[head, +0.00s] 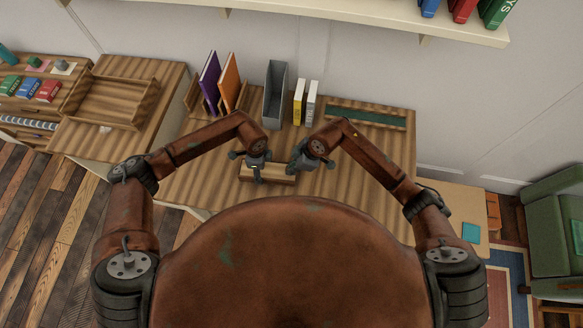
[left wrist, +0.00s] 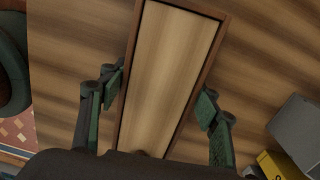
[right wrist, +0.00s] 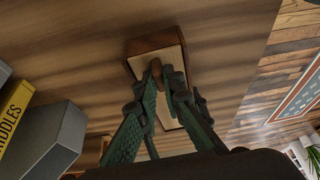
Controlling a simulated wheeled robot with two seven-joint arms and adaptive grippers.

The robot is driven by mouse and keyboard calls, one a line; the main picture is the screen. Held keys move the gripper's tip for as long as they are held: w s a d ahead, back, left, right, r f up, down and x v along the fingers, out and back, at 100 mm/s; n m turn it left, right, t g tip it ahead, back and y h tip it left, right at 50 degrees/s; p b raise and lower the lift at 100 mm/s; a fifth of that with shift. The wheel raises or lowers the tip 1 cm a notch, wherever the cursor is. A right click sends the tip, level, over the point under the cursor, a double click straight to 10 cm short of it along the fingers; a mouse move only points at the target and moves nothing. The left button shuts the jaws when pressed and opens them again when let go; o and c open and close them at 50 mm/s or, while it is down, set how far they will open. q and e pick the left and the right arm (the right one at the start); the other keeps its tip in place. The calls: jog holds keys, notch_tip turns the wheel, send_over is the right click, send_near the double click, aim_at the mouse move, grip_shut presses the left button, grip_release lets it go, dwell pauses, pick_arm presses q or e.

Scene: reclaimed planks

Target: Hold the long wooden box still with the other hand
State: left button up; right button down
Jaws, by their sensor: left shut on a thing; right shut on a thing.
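The long wooden box (head: 284,179) lies on the plank desk in front of me, with a dark brown rim and a pale top panel. In the left wrist view the box (left wrist: 172,65) runs between the fingers of my left gripper (left wrist: 162,97). That gripper (head: 257,172) is shut across the box's width. In the right wrist view my right gripper (right wrist: 168,88) is shut on a small brown knob (right wrist: 168,76) on the pale top panel (right wrist: 172,59). My right gripper (head: 297,163) is at the box's right end in the head view. The fingers partly hide the knob.
Behind the box stand a purple binder (head: 210,80), an orange binder (head: 229,82), a grey file holder (head: 275,92), and yellow (head: 298,102) and white books (head: 311,102). A green-lined tray (head: 365,118) lies at the back right. The desk around the box is clear.

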jog(key=d, duration=0.3)
jog(key=s+d, duration=0.1)
jog(key=d, duration=0.6)
jog(key=shift+s, duration=0.2)
jog(key=c, duration=2)
grip_release()
jog(key=shift+a, duration=0.1)
jog(key=shift+c, duration=0.2)
jog(key=shift+r, duration=0.1)
jog(key=v, duration=1.1)
jog(key=shift+d+r, duration=0.25)
jog(key=shift+r, duration=0.1)
